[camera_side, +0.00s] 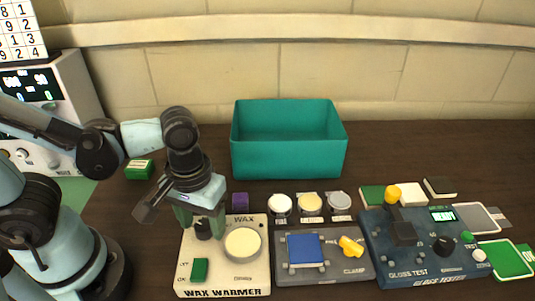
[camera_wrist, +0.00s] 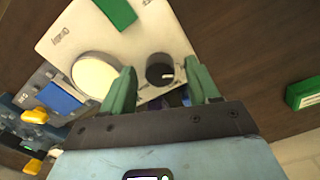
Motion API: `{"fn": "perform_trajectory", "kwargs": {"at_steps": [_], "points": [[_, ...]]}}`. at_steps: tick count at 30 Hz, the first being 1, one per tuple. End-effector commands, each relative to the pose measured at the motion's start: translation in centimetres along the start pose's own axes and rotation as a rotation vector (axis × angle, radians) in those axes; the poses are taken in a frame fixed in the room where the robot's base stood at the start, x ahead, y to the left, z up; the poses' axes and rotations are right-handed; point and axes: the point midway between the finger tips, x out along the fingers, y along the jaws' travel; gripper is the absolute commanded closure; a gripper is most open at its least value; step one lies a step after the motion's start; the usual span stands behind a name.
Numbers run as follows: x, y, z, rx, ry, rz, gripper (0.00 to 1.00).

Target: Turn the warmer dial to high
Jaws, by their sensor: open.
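The wax warmer (camera_side: 222,285) is a cream box at the front centre, with a round wax pot (camera_side: 242,245) and a green rocker switch (camera_side: 199,270). Its warmer dial (camera_side: 203,231) is a small dark knob at the back left of the top, partly hidden by my gripper in the side view. In the wrist view the dial (camera_wrist: 159,74) is black with a short white pointer mark; its scale is not readable. My gripper (camera_wrist: 161,70) is open, pointing down, with one green finger on each side of the dial. I cannot tell whether the fingers touch it.
The clamp unit (camera_side: 325,268) and the blue gloss tester (camera_side: 425,265) stand to the right. Several round tins (camera_side: 309,203) and a purple block (camera_side: 240,202) lie behind the warmer. A teal bin (camera_side: 289,155) is at the back. A green block (camera_side: 139,169) lies at left.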

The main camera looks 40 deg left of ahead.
Motion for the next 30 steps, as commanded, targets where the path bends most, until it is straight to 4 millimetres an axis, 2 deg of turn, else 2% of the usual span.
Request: {"fn": "perform_trajectory", "kwargs": {"at_steps": [1, 12, 23, 30], "points": [[-0.01, 0.00, 0.00, 0.000, 0.000, 0.000, 0.41], [-0.02, 0.00, -0.01, 0.000, 0.000, 0.000, 0.96], [-0.03, 0.00, -0.01, 0.067, 0.000, -0.001, 0.96], [-0.04, 0.01, -0.02, 0.235, -0.001, -0.001, 0.96]]}}
